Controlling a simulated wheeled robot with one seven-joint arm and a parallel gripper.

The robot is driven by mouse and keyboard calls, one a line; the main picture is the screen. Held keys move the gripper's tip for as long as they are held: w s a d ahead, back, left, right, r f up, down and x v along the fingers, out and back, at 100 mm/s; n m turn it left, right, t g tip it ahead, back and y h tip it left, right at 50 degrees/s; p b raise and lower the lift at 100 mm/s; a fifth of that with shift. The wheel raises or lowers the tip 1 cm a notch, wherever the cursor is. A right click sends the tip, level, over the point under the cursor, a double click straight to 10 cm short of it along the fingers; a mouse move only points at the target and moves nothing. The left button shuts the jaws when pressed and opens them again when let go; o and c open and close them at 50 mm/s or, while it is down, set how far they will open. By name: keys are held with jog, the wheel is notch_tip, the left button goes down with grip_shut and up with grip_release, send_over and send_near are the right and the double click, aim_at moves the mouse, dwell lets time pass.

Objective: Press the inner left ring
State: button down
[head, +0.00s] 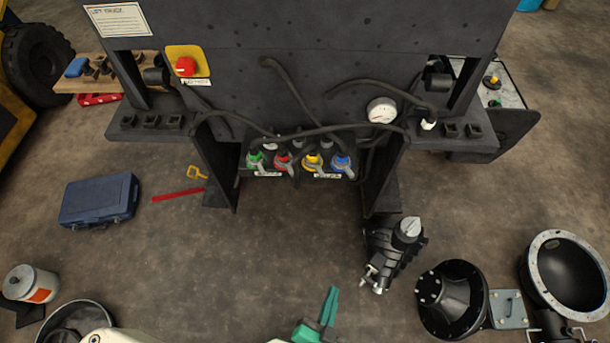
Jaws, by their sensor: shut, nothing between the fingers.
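A row of four-colour couplings sits low in the middle of the dark forklift frame, in the head view. From left to right their rings are green (255,160), red (283,160), yellow (312,161) and blue (341,162). The red one is the inner left ring; a grey lever-like part hangs at its lower right. My gripper (333,292) has green fingers and shows at the bottom centre. It is shut and empty, well below and apart from the couplings in the picture. Nothing hides the red ring's front.
Black hoses (300,133) droop just above the couplings, between two dark uprights. A black pump-like part (392,252) stands on the floor right of my gripper, with a black flanged housing (453,297) beyond it. A blue case (99,200) lies left. The floor below the couplings is clear.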

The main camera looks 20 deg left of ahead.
jog(key=w+a+f+m+g+y, duration=0.1)
jog(key=w+a+f+m+y, duration=0.2)
jog(key=w, duration=0.5)
jog(key=w+a+f+m+g+y, duration=0.1)
jog(key=w+a+f+y, duration=0.2)
jog(key=w+f, duration=0.3)
jog(key=w+a+r+n+g+y, duration=0.1)
jog(key=w+a+r+n+y, duration=0.1)
jog(key=w+r+y, duration=0.7)
notch_tip(320, 180, up, 7)
jog(key=shift+w+a+f+g+y, duration=0.2)
jog(key=shift+w+g+y, duration=0.15)
jog(key=shift+w, duration=0.6)
jog(key=x, duration=1)
jog(key=shift+s+a+f, duration=0.1)
jog(key=shift+s, duration=0.05)
